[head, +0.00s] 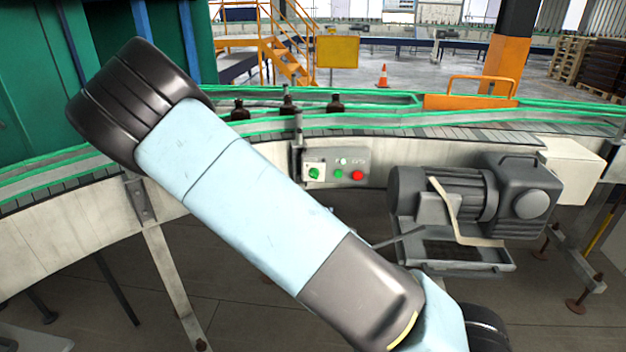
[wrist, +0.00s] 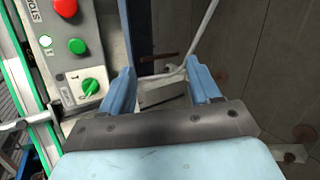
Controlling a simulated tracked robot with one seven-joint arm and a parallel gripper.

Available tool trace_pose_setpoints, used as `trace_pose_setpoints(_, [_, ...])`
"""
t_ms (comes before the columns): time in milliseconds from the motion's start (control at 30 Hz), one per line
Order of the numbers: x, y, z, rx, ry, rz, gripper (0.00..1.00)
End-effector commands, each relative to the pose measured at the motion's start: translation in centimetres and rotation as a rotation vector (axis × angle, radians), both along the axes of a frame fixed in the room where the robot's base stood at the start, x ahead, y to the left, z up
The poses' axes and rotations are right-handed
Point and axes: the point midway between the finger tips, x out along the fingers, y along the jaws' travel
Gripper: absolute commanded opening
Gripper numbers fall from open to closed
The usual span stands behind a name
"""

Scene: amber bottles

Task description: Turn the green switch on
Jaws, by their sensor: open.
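The green switch (head: 314,173) is a rotary knob on a white plate at the left end of a grey control box (head: 327,157) on the conveyor's side. In the wrist view the switch (wrist: 90,88) shows its handle lying diagonally across the plate. My gripper (wrist: 162,84) has its two blue fingers spread apart with nothing held between them. The switch is just left of the left finger in the wrist view, outside the jaws, and no contact shows. My gripper does not show in the head view.
Beside the switch are a green button (wrist: 77,46), a white button (wrist: 45,41) and a red button (wrist: 65,7). A grey motor (head: 445,195) sits right of the box. Dark bottles (head: 288,104) stand on the conveyor (head: 400,130) above. Open floor lies below.

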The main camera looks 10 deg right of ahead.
Motion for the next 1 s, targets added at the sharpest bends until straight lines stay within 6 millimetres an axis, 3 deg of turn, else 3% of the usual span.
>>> trace_pose_setpoints(500, [2.3, 4.6, 5.1, -0.586, -0.253, 0.313, 0.62])
trace_pose_setpoints(767, [2.7, 5.6, 6.2, -0.668, -0.3, 0.354, 0.62])
trace_pose_setpoints(1000, [5.0, 4.8, 6.2, -0.666, -0.298, 0.351, 0.62])
